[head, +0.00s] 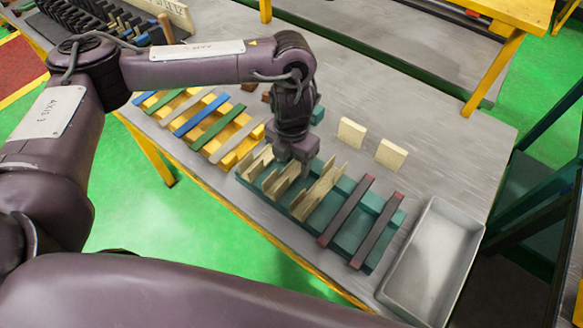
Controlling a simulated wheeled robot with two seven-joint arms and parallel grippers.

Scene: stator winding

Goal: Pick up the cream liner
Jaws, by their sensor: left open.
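Thin cream liners stand on edge in the slots of a teal rack (345,240) on the grey table. One cream liner (257,162) is at the rack's left end, another (283,181) is to its right, and a further one (320,190) stands near the rack's middle. My left gripper (293,158) points down over the rack's left part, close to the liners, and partly hides them. Its jaws are open; whether it touches a liner cannot be told. Two cream blocks (351,132) (391,153) stand apart on the table behind the rack. My right gripper is not in view.
Dark bars with reddish ends (347,210) lie across the rack's right part. A grey tray (476,232) is at the right. A yellow rack with blue and green bars (217,126) lies left of the teal rack. The table (440,118) is clear behind the blocks.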

